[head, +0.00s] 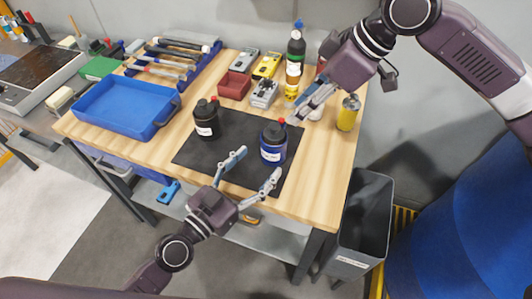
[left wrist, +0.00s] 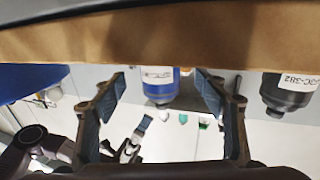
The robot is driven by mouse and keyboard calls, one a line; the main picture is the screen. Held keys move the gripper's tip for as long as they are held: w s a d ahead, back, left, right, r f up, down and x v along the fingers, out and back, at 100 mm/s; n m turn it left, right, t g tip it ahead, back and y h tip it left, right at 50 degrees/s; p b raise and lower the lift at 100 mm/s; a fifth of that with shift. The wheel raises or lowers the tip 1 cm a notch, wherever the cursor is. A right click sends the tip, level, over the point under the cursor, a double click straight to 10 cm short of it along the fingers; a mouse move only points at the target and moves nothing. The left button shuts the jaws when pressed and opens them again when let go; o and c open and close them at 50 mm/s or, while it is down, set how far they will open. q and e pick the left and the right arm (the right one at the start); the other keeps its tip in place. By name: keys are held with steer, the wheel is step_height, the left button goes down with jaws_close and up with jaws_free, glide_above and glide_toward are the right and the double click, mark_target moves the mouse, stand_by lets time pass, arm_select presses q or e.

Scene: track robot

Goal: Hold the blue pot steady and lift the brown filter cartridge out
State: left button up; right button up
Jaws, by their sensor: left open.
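The blue pot (head: 272,153) stands upright on the black mat, with a black top and a white label. My left gripper (head: 261,161) is open in front of it, its fingers reaching toward either side. In the left wrist view the blue pot (left wrist: 158,88) shows between the open fingers (left wrist: 160,78), with gaps and no clear contact. My right gripper (head: 303,106) is behind and to the right of the pot, its fingers apart and empty; it also shows in the left wrist view (left wrist: 124,140). I cannot make out a brown filter cartridge.
A black pot (head: 206,122) stands left on the mat (head: 232,122); it also shows in the left wrist view (left wrist: 290,92). A dark bottle (head: 295,55) and yellow can (head: 348,113) stand at the back right. A blue tray (head: 112,118) is at left. A grey bin (head: 360,235) stands beside the table.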

mark_target(266, 156)
arm_select(q)
steer(key=shift+x, duration=2.9)
steer(key=c, duration=1.4)
